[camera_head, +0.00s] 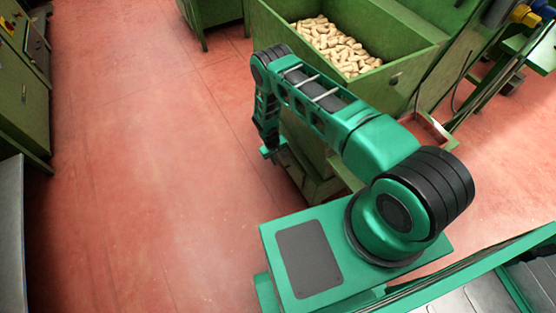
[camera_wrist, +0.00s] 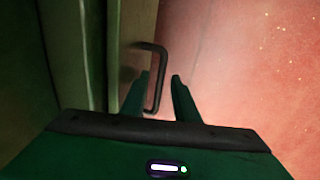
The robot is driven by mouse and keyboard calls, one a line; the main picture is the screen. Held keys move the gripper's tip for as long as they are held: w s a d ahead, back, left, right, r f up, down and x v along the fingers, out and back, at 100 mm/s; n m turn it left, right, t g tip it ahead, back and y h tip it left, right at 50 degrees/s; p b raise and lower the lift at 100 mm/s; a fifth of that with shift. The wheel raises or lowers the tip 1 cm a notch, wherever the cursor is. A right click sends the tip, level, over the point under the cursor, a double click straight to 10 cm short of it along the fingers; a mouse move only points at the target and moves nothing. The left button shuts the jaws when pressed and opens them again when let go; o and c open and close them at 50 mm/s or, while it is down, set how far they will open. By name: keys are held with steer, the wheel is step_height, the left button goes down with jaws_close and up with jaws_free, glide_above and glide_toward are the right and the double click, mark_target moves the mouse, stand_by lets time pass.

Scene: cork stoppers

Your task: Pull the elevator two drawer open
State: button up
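In the wrist view, a dark bracket-shaped handle (camera_wrist: 162,62) stands out from a light olive-brown front panel (camera_wrist: 133,30), which looks like a drawer front. My gripper (camera_wrist: 161,77) is open, with one green finger on each side of the handle's bar. The fingers look apart from the bar, though contact at the left finger is hard to judge. In the head view, my gripper (camera_head: 271,153) is low beside the green elevator's base (camera_head: 318,186). My arm hides much of that base, and the handle is not visible there.
Above the base is a green hopper (camera_head: 278,42) filled with cork stoppers (camera_head: 335,45). Green cabinets (camera_head: 25,90) stand at the far left. The red floor (camera_head: 150,160) between them and my arm is clear. A green-framed structure (camera_head: 500,262) is at lower right.

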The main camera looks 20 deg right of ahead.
jaws_close()
steer(key=shift+a, duration=0.1)
